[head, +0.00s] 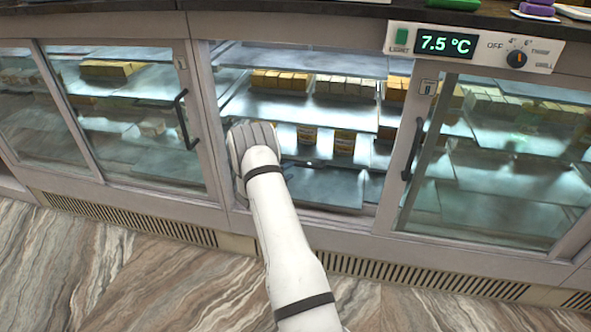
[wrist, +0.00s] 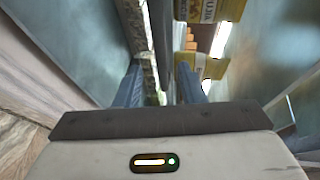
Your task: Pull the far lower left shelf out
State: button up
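In the head view the middle bay of the glass counter is open at its front and holds shelves. A grey lower shelf panel (head: 330,187) lies at the bottom of this bay, below an upper shelf (head: 300,106). My white arm reaches to the bay's left side, and its wrist hides my gripper and the shelf part behind it. In the wrist view my gripper (wrist: 160,88) has its two fingers apart. A narrow mottled edge (wrist: 146,45) runs beside the left finger. I cannot tell whether it touches it or which shelf it belongs to.
Yellow labelled tins (head: 307,134) stand behind the lower panel; one pack (wrist: 215,66) shows near the right finger. Sweets (head: 280,79) sit on the upper shelf. Door handles (head: 183,118) and (head: 412,150) flank the bay. The floor (head: 130,275) in front is clear.

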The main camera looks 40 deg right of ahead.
aim_at(298, 164)
jog(key=x, duration=0.6)
jog(key=shift+w+d, duration=0.1)
jog(key=shift+d, duration=0.3)
jog(key=shift+c, duration=0.5)
grip_shut()
